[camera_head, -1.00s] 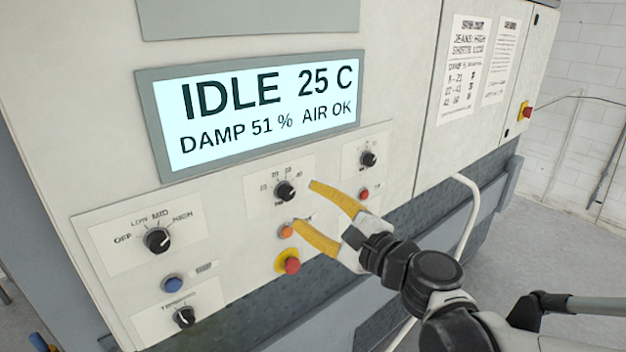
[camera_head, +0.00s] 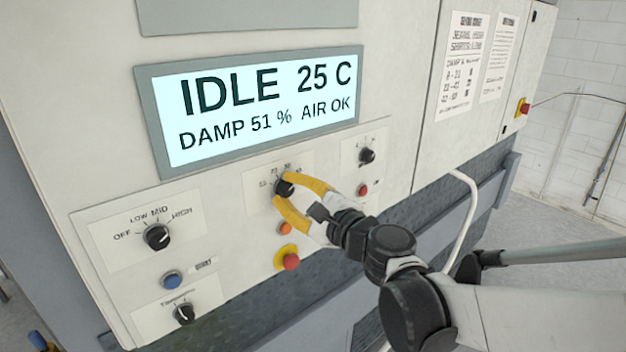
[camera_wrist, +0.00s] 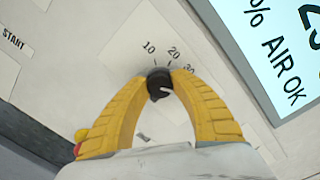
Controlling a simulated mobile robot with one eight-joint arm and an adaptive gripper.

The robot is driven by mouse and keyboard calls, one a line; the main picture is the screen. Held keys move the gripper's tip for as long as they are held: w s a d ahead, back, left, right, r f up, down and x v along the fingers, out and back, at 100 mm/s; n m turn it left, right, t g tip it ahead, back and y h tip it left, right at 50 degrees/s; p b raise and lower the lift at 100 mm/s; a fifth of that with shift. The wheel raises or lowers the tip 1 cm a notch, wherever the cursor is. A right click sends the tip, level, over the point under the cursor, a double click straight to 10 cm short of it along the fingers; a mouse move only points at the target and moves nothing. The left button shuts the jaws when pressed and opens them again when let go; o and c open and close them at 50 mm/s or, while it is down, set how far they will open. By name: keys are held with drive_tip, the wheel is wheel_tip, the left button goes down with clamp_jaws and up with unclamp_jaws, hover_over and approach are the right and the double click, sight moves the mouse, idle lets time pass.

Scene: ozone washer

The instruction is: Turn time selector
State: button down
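The time selector (camera_head: 285,186) is a small black knob on a white plate with a numbered scale. In the wrist view the knob (camera_wrist: 159,84) shows a white mark toward its lower right, and the numbers 10, 20 and part of 30 are readable above it. My gripper (camera_head: 282,187) has two yellow fingers, one on each side of the knob. In the wrist view the fingertips (camera_wrist: 160,76) appear to press against both sides of it. The fingers partly hide the scale and the plate.
Below the selector are an orange button (camera_head: 285,228) and a red emergency button (camera_head: 290,261) on yellow. Another black knob (camera_head: 367,156) and a red button (camera_head: 363,190) sit to the right. The display (camera_head: 255,110) reads IDLE, 25 C.

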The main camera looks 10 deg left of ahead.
drive_tip(key=shift+n, duration=0.4)
drive_tip(key=n, duration=0.2)
drive_tip(key=shift+n+b, duration=0.35)
drive_tip(key=shift+n, duration=0.05)
drive_tip(key=shift+n+b, duration=0.3)
drive_tip(key=shift+n, duration=1.7)
drive_tip(key=c, duration=1.1)
unclamp_jaws()
drive_tip(key=shift+o, duration=0.2)
drive_tip(key=v, duration=1.2)
drive_tip(key=shift+r, duration=0.2)
